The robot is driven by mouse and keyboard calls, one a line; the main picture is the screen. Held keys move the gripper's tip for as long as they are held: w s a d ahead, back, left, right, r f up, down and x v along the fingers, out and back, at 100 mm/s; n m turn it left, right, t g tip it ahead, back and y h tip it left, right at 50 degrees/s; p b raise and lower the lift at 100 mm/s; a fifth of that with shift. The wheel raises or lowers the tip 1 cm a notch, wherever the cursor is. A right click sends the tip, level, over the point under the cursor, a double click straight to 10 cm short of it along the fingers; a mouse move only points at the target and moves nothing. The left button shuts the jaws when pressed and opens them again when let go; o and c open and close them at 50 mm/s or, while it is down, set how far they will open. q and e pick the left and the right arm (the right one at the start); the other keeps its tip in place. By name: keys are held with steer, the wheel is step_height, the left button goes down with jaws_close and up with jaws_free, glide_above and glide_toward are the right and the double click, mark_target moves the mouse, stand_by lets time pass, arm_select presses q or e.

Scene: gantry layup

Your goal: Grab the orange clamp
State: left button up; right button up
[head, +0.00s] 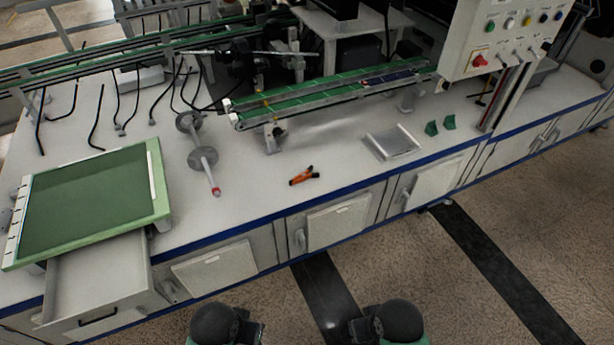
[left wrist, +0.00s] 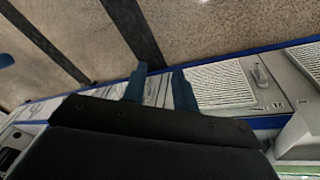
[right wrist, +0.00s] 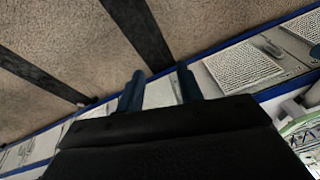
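The orange clamp (head: 304,176) lies on the white bench top, near the front edge and around the middle of the head view. It is small, orange with black parts. In the head view my arms show only at the bottom edge, well short of the clamp, and no fingers can be made out there. In the left wrist view my left gripper (left wrist: 160,86) has its two blue fingers apart with nothing between them. In the right wrist view my right gripper (right wrist: 160,90) also has its fingers apart and empty. The clamp does not show in either wrist view.
A grey rod with discs and a red tip (head: 203,156) lies left of the clamp. A green-framed panel (head: 158,190) stands further left above an open drawer (head: 95,275). A silver tray (head: 392,143) and green conveyor (head: 330,97) lie right and behind. Bench around the clamp is clear.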

steer(key=shift+s+d+f, duration=0.15)
